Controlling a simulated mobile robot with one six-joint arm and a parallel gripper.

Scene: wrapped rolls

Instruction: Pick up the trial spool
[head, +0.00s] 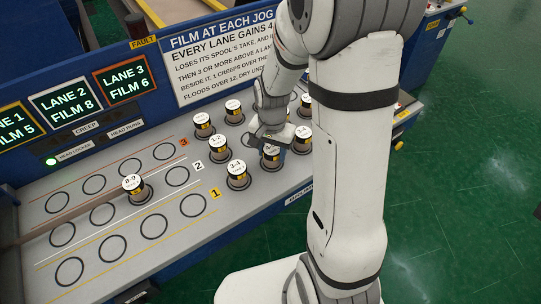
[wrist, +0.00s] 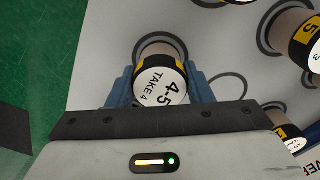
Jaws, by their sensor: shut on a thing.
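My gripper (head: 268,142) reaches down among the spools on the right part of the deck. In the wrist view my gripper (wrist: 159,82) has its blue fingers shut on a spool with a white top (wrist: 162,88) reading "4-5 TAKE 4" and a black-and-yellow band. I cannot tell whether its base is clear of the deck. Another spool, marked "8-9" (head: 132,185), stands alone among the empty rings at left. Spools marked "3-4" (head: 237,175) and "1-2" (head: 217,147) stand near my gripper. No label that I can read names the trial spool.
More spools, such as one at the back (head: 233,111), stand close around my gripper; my arm hides part of the group. The grey deck (head: 110,268) has lanes of empty rings. Behind it, lane displays (head: 66,104) and a rules sign (head: 220,62) stand on a blue panel.

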